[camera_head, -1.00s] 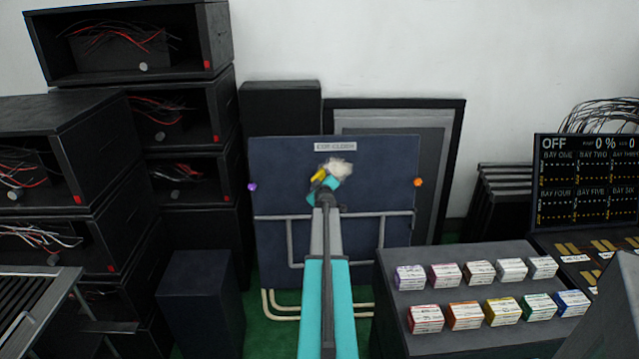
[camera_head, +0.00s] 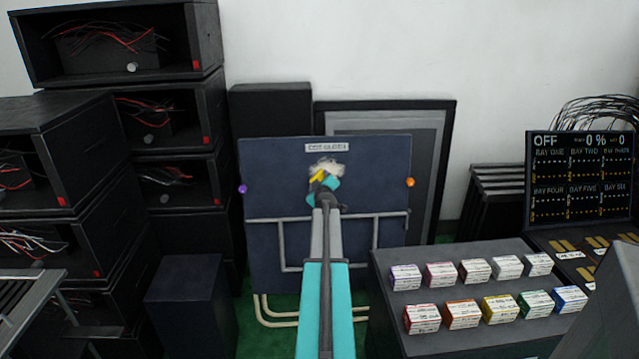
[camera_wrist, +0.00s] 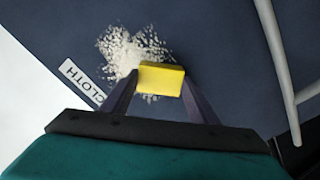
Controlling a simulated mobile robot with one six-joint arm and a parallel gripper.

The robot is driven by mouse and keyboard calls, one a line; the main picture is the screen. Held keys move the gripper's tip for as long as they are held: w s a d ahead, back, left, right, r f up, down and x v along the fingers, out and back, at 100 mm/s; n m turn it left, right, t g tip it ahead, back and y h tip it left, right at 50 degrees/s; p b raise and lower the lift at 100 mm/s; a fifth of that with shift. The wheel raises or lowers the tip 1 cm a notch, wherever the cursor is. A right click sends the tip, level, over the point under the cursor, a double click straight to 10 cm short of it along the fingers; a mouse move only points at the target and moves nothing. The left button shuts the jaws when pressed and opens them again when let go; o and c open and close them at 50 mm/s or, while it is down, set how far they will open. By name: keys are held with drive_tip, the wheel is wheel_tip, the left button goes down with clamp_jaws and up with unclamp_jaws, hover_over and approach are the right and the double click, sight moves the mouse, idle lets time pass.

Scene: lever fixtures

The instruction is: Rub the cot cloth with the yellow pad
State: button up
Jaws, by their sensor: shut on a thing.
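The cot cloth (camera_head: 275,180) is an upright dark blue panel with a label at its top, in the middle of the head view. It fills much of the wrist view (camera_wrist: 225,45). A pale, speckled patch (camera_wrist: 118,48) marks it just below the label. My gripper (camera_wrist: 158,84) is shut on the yellow pad (camera_wrist: 162,78), which lies over one edge of the patch in the wrist view. In the head view my gripper (camera_head: 322,184) covers part of the pad (camera_head: 317,175). I cannot tell whether the pad touches the cloth.
Purple (camera_head: 242,189) and orange (camera_head: 410,182) knobs sit at the panel's side edges. Grey rails (camera_head: 330,218) cross its lower half. Dark cabinets with wires (camera_head: 165,115) stand left. A grey bench (camera_head: 455,330) with several coloured boxes stands right, before a display board (camera_head: 580,175).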

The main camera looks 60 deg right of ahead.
drive_tip(key=shift+d, duration=0.1)
drive_tip(key=s+d+b, duration=0.2)
drive_tip(key=b, duration=0.3)
drive_tip(key=shift+s, duration=0.35)
drive_tip(key=shift+d, duration=0.1)
drive_tip(key=shift+s, duration=0.1)
drive_tip(key=shift+s+d+b, duration=0.45)
drive_tip(key=shift+s+b, duration=0.25)
drive_tip(key=shift+b, duration=0.6)
drive_tip(key=shift+s+d+b, duration=0.45)
drive_tip(key=shift+s+b, duration=0.2)
drive_tip(key=shift+b, duration=0.65)
